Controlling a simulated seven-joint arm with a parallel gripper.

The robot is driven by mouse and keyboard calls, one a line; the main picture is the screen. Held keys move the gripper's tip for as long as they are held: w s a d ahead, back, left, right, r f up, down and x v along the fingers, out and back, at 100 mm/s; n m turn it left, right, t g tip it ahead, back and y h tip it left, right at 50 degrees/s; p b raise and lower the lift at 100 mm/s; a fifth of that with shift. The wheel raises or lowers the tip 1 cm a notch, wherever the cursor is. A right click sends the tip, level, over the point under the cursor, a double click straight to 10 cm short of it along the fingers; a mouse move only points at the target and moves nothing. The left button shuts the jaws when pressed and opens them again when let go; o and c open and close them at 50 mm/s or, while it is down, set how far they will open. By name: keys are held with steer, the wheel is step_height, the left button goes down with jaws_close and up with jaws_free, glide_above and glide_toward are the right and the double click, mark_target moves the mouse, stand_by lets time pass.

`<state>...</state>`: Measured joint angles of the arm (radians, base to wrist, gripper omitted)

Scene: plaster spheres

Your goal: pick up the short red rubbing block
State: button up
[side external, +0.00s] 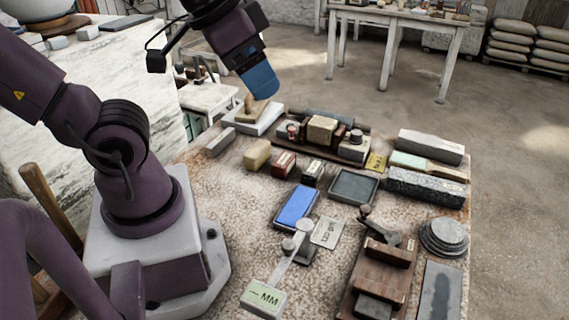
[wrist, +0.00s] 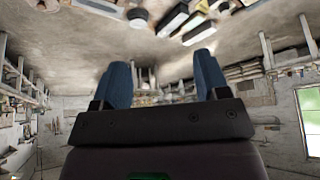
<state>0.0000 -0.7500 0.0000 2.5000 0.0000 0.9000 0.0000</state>
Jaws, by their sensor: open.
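A short dark red block (side external: 284,164) with a pale label lies on the worktable in the side external view. It sits between a yellow block and a small dark block with a pale label. My gripper (side external: 260,82) is up in the air above the back left of the table, well apart from the red block. In the wrist view my gripper (wrist: 163,80) shows two blue fingers spread apart, with nothing held between them. The tabletop things at the top of that view are blurred and cut off, so I cannot tell the red block there.
A yellow block (side external: 257,154) stands close left of the red block. Behind is a tray (side external: 371,128) of mixed blocks. In front lie a blue block (side external: 296,207) and a dark framed slab (side external: 353,187). A wooden clamp-like fixture (side external: 378,278) and grey discs (side external: 444,237) are at the right.

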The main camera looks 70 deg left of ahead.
steer(key=shift+o, duration=0.4)
steer(key=m+g+y, duration=0.2)
steer(key=m+y, duration=0.1)
steer(key=m, duration=2.4)
glide_toward(284, 159)
steer(key=x, duration=0.5)
steer(key=shift+d+f, duration=0.15)
steer(key=shift+d, duration=0.05)
steer(key=shift+a+x, duration=0.2)
steer(key=shift+x, duration=2.45)
